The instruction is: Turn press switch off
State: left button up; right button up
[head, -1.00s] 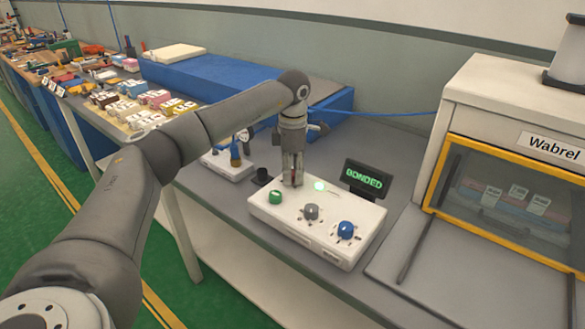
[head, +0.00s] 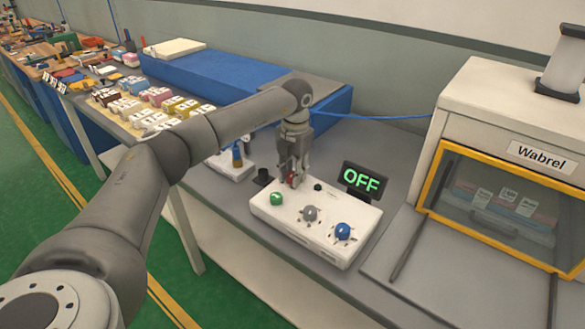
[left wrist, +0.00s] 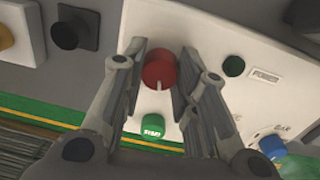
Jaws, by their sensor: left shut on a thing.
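The white control box (head: 330,252) sits on the grey bench. Its small black screen (head: 365,180) reads OFF in green. The power lamp (head: 318,187) is dark, and it also shows in the left wrist view (left wrist: 234,66). My left gripper (head: 292,181) points down at the box's back left corner. In the left wrist view its fingers stand on both sides of the round red switch (left wrist: 159,69) and are shut on it. A white mark on the switch points toward the green button (left wrist: 153,126). My right gripper is out of view.
A grey knob (head: 310,213) and a blue knob (head: 343,230) stand on the same box. The Wabrel cabinet (head: 498,125) with a yellow-framed window is to the right. A blue padded block (head: 215,75) and several small boxes lie behind and left of my arm.

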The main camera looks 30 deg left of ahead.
pick_arm(q)
jog(key=n+p, duration=0.2)
jog(key=n, duration=0.3)
jog(key=shift+r+n, duration=0.1)
jog(key=shift+n, duration=0.2)
jog(key=shift+w, duration=0.1)
dwell(0.4)
jog(key=o, duration=1.1)
jog(key=shift+c, duration=0.2)
notch_tip(320, 180, up, 12)
jog(key=shift+d, duration=0.2)
